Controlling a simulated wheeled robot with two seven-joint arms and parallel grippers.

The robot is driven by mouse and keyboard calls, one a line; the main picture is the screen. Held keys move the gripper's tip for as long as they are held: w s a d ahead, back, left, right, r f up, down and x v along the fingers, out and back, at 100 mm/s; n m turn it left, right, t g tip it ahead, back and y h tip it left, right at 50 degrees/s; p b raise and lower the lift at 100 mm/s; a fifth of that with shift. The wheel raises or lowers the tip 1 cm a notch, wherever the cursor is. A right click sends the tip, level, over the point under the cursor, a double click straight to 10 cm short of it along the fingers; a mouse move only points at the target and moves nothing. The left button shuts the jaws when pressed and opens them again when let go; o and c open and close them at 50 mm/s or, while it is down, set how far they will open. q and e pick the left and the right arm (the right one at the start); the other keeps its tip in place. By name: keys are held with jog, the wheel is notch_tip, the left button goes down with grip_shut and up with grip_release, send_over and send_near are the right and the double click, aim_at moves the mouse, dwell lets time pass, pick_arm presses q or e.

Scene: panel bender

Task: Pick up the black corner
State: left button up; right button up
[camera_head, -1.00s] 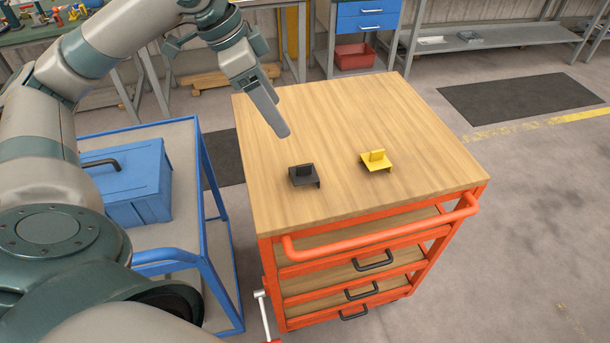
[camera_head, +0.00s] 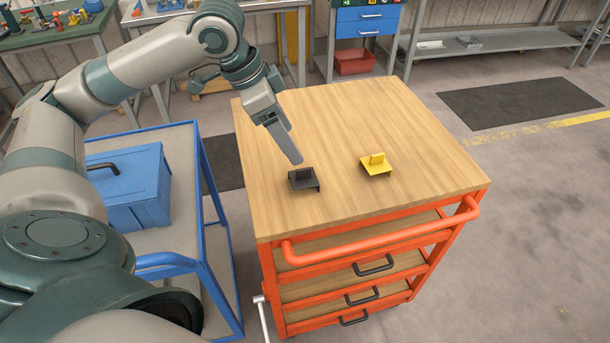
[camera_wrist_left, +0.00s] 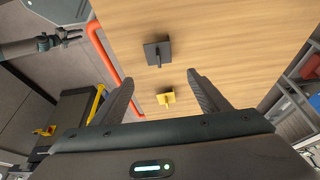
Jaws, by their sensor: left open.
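The black corner (camera_head: 302,181) lies on the wooden cart top, near its left front edge, with an upright tab. The yellow corner (camera_head: 376,165) lies to its right. My left gripper (camera_head: 296,160) is above and just behind the black corner, pointing down, apart from it. In the left wrist view its open fingers (camera_wrist_left: 160,76) have nothing between them in their grip. There the black corner (camera_wrist_left: 157,53) shows beyond the fingertips and the yellow corner (camera_wrist_left: 166,98) between the fingers, below on the wood. What looks like my right gripper (camera_wrist_left: 62,40) is small at the upper left; its jaw state is unclear.
The orange cart's wooden top (camera_head: 340,115) is otherwise clear. Its orange handle (camera_head: 380,234) runs along the front. A blue cart with a blue toolbox (camera_head: 140,190) stands on the left. A workbench with a red bin (camera_head: 354,60) is behind.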

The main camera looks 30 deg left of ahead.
pick_arm(q)
send_over(305, 168)
jog(key=s+a, duration=0.1)
notch_tip(305, 168, down, 5)
jog(key=shift+s, duration=0.15)
jog(key=shift+f, duration=0.3)
pick_arm(e)
jog(key=shift+s+d+f, duration=0.25)
jog(key=shift+s+f, duration=0.05)
jog(key=shift+s, duration=0.35)
pick_arm(q)
jog(key=shift+f, duration=0.25)
jog(key=shift+p+x, duration=0.55)
jog(key=shift+x, duration=1.85)
pick_arm(e)
jog(key=s, duration=0.2)
jog(key=s+d+g, duration=0.1)
jog(key=shift+f, duration=0.4)
pick_arm(q)
jog(key=shift+s, duration=0.1)
pick_arm(e)
jog(key=shift+w, duration=0.2)
pick_arm(q)
jog(key=c, duration=1.1)
